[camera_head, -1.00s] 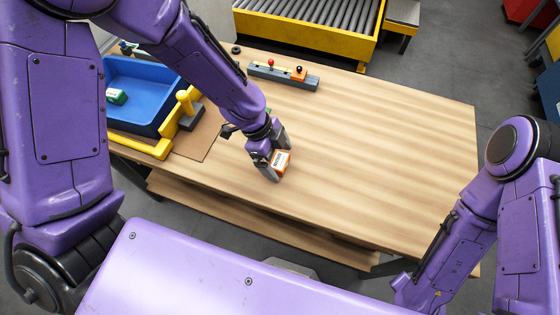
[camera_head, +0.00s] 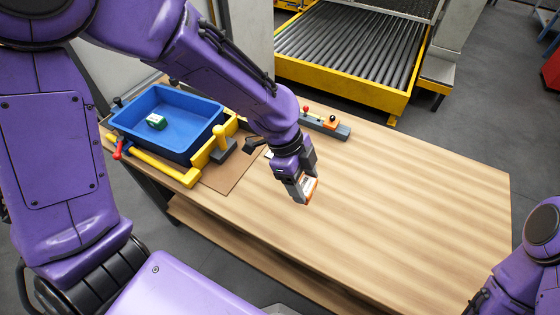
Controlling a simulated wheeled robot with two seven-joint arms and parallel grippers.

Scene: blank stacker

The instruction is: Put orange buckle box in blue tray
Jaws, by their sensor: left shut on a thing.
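The orange buckle box (camera_head: 311,188), orange with a white label, is in my left gripper (camera_head: 303,190) over the middle of the wooden table. The fingers are shut on it and hide part of it. I cannot tell how far it is above the table. The blue tray (camera_head: 208,109) is at the left end of the table, to the left of my left gripper. A green and white box (camera_head: 156,121) lies inside it. My right arm (camera_head: 530,260) shows at the lower right edge, but its gripper is out of view.
A yellow frame with a yellow-topped post (camera_head: 221,140) stands along the tray's near and right sides. A grey control block (camera_head: 325,124) with knobs sits at the table's back edge. A roller conveyor (camera_head: 345,50) stands behind. The right part of the table (camera_head: 430,200) is clear.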

